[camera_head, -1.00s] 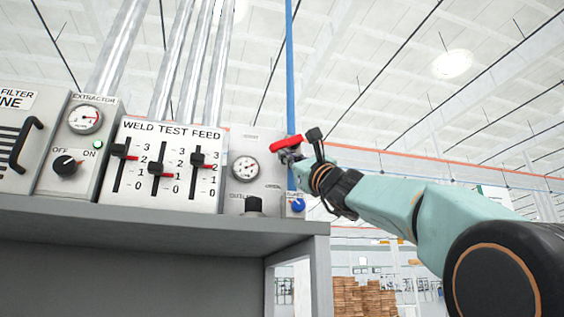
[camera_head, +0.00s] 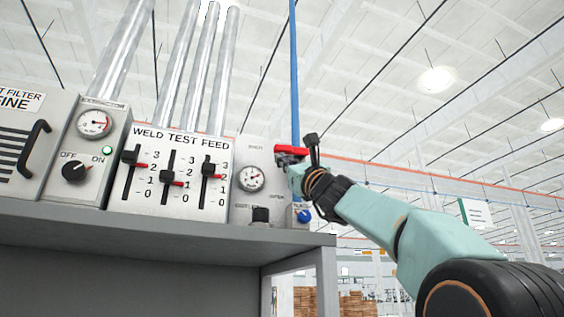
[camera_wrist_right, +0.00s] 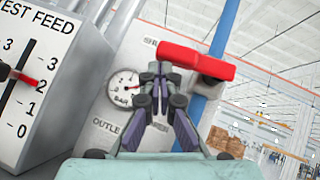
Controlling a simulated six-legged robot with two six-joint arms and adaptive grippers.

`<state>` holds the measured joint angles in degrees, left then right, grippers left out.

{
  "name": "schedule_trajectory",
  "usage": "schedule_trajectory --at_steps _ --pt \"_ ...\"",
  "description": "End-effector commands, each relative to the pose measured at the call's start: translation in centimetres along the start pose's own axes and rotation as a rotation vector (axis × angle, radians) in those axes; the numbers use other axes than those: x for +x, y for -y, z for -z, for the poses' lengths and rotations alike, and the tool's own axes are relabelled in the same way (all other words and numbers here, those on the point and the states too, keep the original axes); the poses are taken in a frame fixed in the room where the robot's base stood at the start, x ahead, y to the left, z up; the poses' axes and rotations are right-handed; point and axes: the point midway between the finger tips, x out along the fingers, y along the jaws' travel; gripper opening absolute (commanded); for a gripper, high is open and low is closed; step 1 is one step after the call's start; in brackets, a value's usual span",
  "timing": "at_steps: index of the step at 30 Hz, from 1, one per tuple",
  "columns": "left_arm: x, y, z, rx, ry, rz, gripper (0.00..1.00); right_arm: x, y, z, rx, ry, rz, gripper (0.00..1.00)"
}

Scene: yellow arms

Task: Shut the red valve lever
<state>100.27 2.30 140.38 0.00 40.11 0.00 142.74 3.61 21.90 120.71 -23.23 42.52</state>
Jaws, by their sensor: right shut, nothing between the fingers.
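The red valve lever (camera_head: 291,149) lies nearly level at the right end of the panel, in front of the blue pipe (camera_head: 295,70). In the right wrist view the lever (camera_wrist_right: 197,61) spans the upper middle, its right end over the pipe. My right gripper (camera_head: 289,163) is at the lever, just under its bar; its fingers are partly hidden in the head view. In the right wrist view its fingertips (camera_wrist_right: 161,72) are together and empty, just below the lever's left part. I cannot tell whether they touch it. My left gripper is not in view.
A pressure gauge (camera_head: 251,178), a black knob (camera_head: 260,214) and a blue knob (camera_head: 304,215) sit near the lever. The slider box (camera_head: 150,190) stands to the left on the grey shelf (camera_head: 150,226). The space right of the panel is open.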

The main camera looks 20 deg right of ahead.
Motion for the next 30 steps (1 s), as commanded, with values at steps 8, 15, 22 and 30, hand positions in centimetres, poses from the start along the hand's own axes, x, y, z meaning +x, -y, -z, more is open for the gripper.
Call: schedule_trajectory --at_steps 8,15,22,30 --pt "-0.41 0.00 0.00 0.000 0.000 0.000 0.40 0.49 -0.08 -0.46 0.000 0.000 0.000 0.00" --pt "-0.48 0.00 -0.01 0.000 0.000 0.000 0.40 0.65 -0.25 -0.64 0.001 0.000 -0.001 0.00" --pt "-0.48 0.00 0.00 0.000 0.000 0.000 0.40 0.68 -0.35 -0.71 0.001 0.001 -0.001 0.00" --pt "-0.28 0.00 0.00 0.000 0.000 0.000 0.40 0.54 -0.41 -0.58 0.000 0.000 0.000 0.00"
